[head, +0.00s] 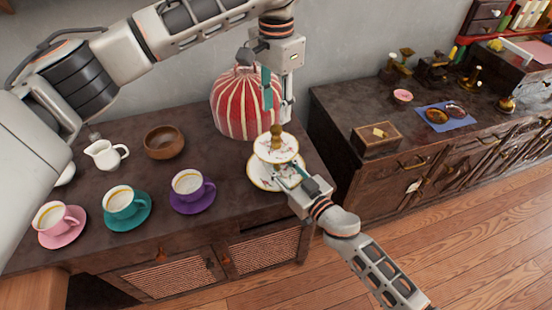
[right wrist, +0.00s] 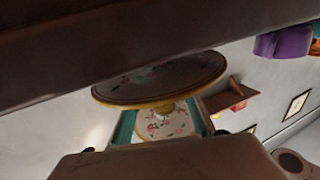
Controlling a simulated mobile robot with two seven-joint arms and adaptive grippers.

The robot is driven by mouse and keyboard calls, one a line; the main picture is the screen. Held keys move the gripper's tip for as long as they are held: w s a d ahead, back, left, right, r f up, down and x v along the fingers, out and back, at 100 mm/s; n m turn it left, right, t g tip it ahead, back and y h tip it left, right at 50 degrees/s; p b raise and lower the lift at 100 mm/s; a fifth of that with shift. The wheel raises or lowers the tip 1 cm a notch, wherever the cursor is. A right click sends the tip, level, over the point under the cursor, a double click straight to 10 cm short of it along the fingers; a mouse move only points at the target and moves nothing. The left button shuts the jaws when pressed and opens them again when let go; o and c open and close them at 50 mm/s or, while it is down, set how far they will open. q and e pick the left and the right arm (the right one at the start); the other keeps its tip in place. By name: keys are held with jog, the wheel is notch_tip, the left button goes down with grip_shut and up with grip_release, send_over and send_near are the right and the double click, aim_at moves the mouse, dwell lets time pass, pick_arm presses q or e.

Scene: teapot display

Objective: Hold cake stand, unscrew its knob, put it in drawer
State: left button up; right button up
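The two-tier cake stand (head: 259,178) stands upright at the right front of the dark cabinet top, white plates with gold rims. Its gold knob (head: 276,133) stands on top. My left gripper (head: 278,102) points down above the knob, its teal fingers apart and nothing seen between them. My right gripper (head: 290,178) reaches the stand from the lower right at plate height. In the right wrist view, upside down, its teal fingers (right wrist: 164,127) are apart on either side of the stand's middle, near the large plate (right wrist: 160,80). Contact with the column cannot be told. No clearly open drawer shows.
A red-and-white striped dome (head: 240,105) stands behind the cake stand. A second cabinet (head: 345,115) stands right.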

jog(key=shift+w+a, duration=0.25)
jog(key=shift+w, duration=0.05)
grip_shut()
